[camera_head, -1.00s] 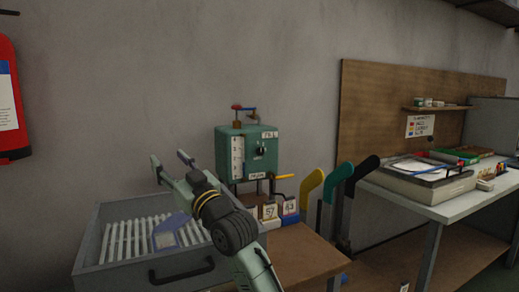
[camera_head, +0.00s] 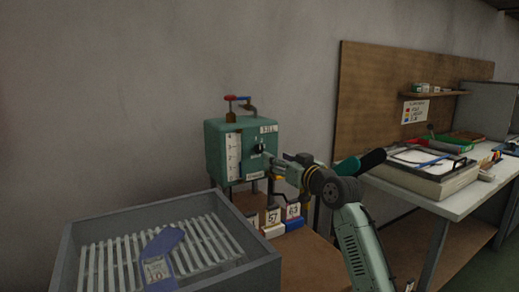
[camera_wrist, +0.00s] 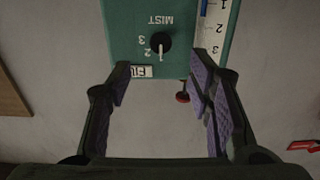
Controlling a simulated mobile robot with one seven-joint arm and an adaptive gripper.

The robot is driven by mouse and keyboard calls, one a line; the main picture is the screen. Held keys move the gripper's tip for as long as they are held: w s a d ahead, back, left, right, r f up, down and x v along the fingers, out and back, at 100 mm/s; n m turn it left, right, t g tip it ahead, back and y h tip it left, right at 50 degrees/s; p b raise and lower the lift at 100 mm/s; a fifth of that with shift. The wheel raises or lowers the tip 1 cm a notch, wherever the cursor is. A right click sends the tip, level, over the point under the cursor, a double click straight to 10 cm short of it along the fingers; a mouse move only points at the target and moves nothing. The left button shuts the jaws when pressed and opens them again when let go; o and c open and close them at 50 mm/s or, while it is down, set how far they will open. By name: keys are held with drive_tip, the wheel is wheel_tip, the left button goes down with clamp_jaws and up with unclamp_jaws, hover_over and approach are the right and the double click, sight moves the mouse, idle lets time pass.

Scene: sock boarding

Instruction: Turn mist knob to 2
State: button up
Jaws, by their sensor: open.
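The green control box (camera_head: 228,138) stands against the wall with a white numbered gauge strip on its front. Its black mist knob (camera_head: 259,148) sits on the front face. In the wrist view, the picture is upside down, and the knob (camera_wrist: 160,42) has a white pointer aimed down the picture, towards a small numeral that looks like 1. The MIST label (camera_wrist: 167,20) is above it there. My gripper (camera_head: 276,163) is open and empty in front of the box. In the wrist view, the knob lies between and beyond its spread fingertips (camera_wrist: 160,72), apart from them.
A grey bin (camera_head: 255,275) with white slats holds a blue tagged item (camera_head: 160,262). Numbered cards (camera_head: 273,220) stand on the wooden table below the box. Dark sock forms (camera_head: 362,163) are behind my gripper. A white workbench (camera_head: 450,203) is at right.

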sight(260, 150)
drive_tip(key=p+x, duration=0.2)
drive_tip(key=x, duration=0.6)
drive_tip(key=shift+w+a+r, duration=0.1)
drive_tip(key=shift+w+a, duration=0.05)
drive_tip(key=shift+w, duration=0.05)
drive_tip(key=shift+w+a+p, duration=0.2)
drive_tip(key=shift+w+p, duration=0.1)
drive_tip(key=shift+w, duration=0.1)
clamp_jaws()
